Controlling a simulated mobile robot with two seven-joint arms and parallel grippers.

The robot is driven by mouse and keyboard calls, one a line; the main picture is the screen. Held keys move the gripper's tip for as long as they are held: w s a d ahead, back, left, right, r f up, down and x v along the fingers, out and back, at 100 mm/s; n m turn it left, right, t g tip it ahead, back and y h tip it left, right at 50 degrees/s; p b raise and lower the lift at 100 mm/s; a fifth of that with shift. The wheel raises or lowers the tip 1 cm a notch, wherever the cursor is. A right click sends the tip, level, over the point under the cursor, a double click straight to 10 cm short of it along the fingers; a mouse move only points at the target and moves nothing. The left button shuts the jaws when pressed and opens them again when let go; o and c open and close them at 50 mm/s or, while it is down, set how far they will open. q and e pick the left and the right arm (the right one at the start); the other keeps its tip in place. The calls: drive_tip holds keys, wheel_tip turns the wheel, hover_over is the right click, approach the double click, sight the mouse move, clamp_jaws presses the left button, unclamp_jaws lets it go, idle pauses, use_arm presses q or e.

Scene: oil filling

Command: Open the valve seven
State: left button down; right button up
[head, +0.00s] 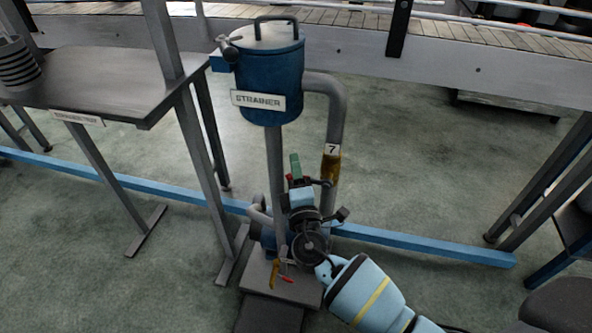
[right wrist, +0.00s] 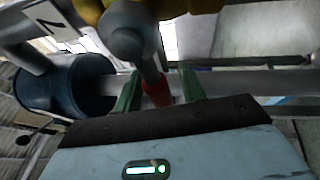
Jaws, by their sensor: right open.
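The label 7 (head: 331,150) is on the grey pipe beside the strainer, just above a yellow-brown valve body (head: 330,170). The label also shows in the right wrist view (right wrist: 52,20). My right gripper (head: 295,165) has green fingers and is close to the left of the valve. In the right wrist view my right gripper (right wrist: 159,90) is open, with its fingers on either side of a red-ended valve lever (right wrist: 156,90). The lever runs down from a grey round hub (right wrist: 127,35). I cannot tell whether the fingers touch it. My left gripper is not in view.
The blue strainer (head: 270,80) stands above on its pipes. A steel table (head: 100,85) is at the left. A blue floor beam (head: 420,245) crosses behind the pump base. A yellow lever (head: 274,272) is low by the base.

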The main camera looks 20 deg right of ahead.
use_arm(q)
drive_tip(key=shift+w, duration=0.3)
use_arm(e)
clamp_jaws()
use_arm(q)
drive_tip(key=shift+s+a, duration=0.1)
